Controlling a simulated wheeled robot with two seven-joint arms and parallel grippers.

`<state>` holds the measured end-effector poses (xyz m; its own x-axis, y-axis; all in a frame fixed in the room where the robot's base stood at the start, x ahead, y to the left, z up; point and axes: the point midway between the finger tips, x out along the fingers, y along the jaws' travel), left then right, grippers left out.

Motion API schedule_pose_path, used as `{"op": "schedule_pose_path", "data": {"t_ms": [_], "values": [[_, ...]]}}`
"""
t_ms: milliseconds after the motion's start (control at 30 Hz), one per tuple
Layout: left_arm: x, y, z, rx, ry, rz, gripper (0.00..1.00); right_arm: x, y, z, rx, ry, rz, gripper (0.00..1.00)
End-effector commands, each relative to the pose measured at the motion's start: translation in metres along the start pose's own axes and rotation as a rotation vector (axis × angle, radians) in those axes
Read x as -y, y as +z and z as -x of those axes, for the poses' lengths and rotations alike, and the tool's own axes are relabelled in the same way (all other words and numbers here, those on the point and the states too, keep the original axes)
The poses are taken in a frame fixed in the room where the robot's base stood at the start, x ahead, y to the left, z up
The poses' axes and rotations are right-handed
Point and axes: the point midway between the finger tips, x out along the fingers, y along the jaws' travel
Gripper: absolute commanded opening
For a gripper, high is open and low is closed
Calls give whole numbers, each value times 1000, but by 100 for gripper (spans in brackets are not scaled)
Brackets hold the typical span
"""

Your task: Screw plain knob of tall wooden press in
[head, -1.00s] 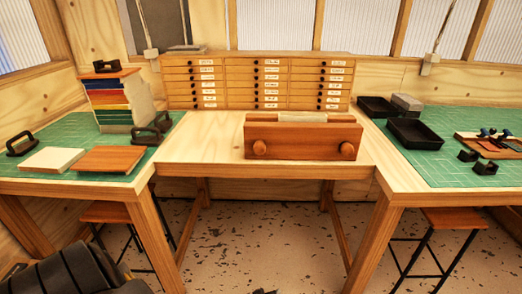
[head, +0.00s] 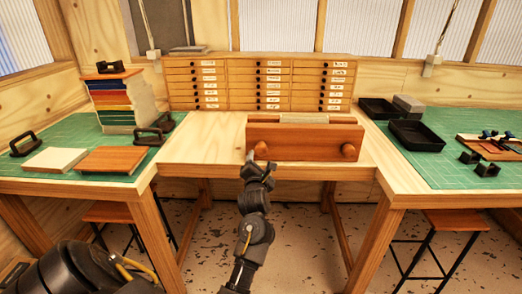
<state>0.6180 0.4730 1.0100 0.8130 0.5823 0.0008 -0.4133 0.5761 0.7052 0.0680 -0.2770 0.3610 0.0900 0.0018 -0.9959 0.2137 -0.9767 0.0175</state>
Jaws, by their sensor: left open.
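The wooden press (head: 300,138) stands on the middle wooden table, a reddish-brown clamp with a pale block between its boards. Two round wooden knobs stick out of its front board. The right knob (head: 349,151) is in clear view. The left knob (head: 262,150) is partly hidden behind my left gripper (head: 251,157). The gripper is open, its tips small and dark, close to the left knob. I cannot tell whether they touch it, or which knob is the plain one. My right gripper is out of view.
A drawer cabinet (head: 260,82) stands behind the press. On the left green mat (head: 60,142) are a stack of books (head: 118,100), boards and black clamps. Black trays (head: 418,134) and small tools are on the right mat. The table beside the press (head: 200,150) is clear.

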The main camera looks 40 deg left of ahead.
Motion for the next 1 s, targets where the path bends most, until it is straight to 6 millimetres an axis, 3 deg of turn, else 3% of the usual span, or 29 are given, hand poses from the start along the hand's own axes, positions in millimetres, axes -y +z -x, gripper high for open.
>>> {"op": "schedule_pose_path", "data": {"t_ms": [200, 433, 600, 900, 1000], "values": [[-3, 2, -43, -1, 1, -4, 65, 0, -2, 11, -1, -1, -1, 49], [-1, 1, -77, 0, 0, -5, 65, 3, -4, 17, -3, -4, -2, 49], [0, 0, -87, 0, 0, -3, 65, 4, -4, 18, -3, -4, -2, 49], [0, 0, -88, 0, 0, -2, 65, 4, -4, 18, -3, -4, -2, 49], [0, 0, -88, 0, 0, -2, 52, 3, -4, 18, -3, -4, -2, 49]]}}
